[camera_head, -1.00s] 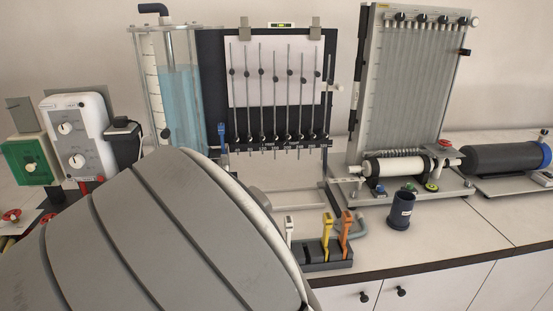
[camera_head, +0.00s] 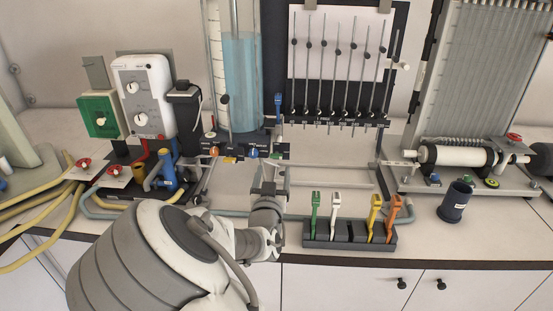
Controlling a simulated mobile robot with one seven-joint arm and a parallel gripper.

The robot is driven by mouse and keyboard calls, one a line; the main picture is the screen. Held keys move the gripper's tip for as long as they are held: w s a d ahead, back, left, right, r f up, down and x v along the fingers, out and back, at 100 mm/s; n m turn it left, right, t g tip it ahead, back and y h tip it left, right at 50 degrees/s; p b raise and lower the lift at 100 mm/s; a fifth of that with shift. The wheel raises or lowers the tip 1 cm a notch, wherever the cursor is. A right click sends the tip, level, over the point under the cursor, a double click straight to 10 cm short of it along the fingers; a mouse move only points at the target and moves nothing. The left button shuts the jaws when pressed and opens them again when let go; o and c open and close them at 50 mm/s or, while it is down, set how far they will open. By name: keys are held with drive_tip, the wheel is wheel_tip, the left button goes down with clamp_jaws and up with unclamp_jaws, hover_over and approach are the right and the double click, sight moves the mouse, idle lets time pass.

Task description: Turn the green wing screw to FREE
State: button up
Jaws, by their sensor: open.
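A small green piece (camera_head: 468,179), which may be the green wing screw, shows just behind the dark cup on the base of the right-hand tilted manometer board (camera_head: 478,85). It is too small to read its setting or any FREE mark. A blue piece (camera_head: 433,181) sits left of it on the same base. My gripper (camera_head: 269,172) is open and empty at the middle of the bench, well left of the green piece and in front of the upright manometer board (camera_head: 330,100). My arm does not cover the green piece.
A dark cup (camera_head: 454,203) stands in front of the green piece. A tool rack (camera_head: 342,236) with green, white, yellow and orange handles is right of my gripper. A roller (camera_head: 450,155) lies behind the green piece. Hoses (camera_head: 40,235) lie at left.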

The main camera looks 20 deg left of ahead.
sight(276, 157)
drive_tip(key=x, duration=0.6)
drive_tip(key=shift+w, duration=0.35)
drive_tip(key=shift+c, duration=0.3)
clamp_jaws()
